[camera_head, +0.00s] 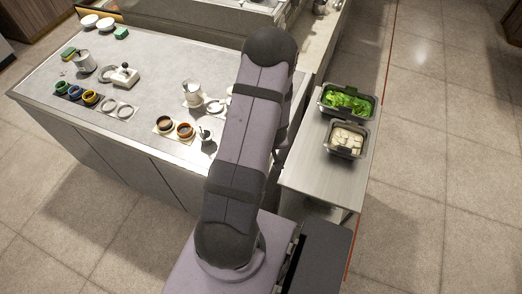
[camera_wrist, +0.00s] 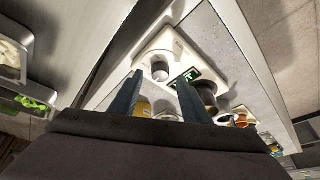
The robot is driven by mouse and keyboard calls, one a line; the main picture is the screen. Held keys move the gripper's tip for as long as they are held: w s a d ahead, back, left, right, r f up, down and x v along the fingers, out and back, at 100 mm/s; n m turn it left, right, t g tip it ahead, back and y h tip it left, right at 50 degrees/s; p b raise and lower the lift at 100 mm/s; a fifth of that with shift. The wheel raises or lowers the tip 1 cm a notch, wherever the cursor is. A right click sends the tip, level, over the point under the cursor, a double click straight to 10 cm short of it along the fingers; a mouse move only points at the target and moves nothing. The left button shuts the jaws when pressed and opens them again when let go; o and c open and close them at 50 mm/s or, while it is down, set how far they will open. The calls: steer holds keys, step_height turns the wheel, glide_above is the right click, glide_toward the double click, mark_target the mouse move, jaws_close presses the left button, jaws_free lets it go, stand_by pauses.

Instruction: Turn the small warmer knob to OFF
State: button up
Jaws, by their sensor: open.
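My gripper (camera_wrist: 158,77) is open in the wrist view, its two dark fingers apart with nothing gripped. In the head view, my arm covers the gripper and the right part of the counter (camera_head: 160,58), so no knob can be made out there.
Cups and bowls, including two brown bowls (camera_head: 185,130) and a white pot (camera_head: 191,93), stand left of my arm. A side table (camera_head: 320,185) at right holds a tub of greens (camera_head: 347,101) and a tub of pale slices (camera_head: 345,139). The counter's middle is mostly clear.

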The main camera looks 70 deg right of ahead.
steer(key=shift+v, duration=2.7)
steer(key=s+a+f+g+y, duration=0.2)
steer(key=s+a+g+y, duration=0.15)
steer(key=s+a, duration=0.5)
steer(key=s+a+r+m+g+y, duration=0.2)
steer(key=a+r+y, duration=0.1)
steer(key=a, duration=0.5)
steer(key=w+a+r+n+h+b, duration=0.1)
steer(key=w+a+r+n+b, duration=0.15)
steer(key=w+a, duration=0.45)
steer(key=w+a+r+n+h+b, duration=0.1)
steer(key=w+a+r+n+b, duration=0.2)
steer(key=w, duration=0.8)
steer(key=w+a+n+t+b, duration=0.1)
steer(key=w+a+n+b, duration=0.1)
steer(key=w+a+n, duration=0.1)
steer(key=w+a+n+t+h+b, duration=0.1)
steer(key=w+a+n+b, duration=0.1)
steer(key=a, duration=0.5)
steer(key=shift+w+a+n, duration=0.35)
steer(key=shift+w+n, duration=0.35)
steer(key=shift+n, duration=0.65)
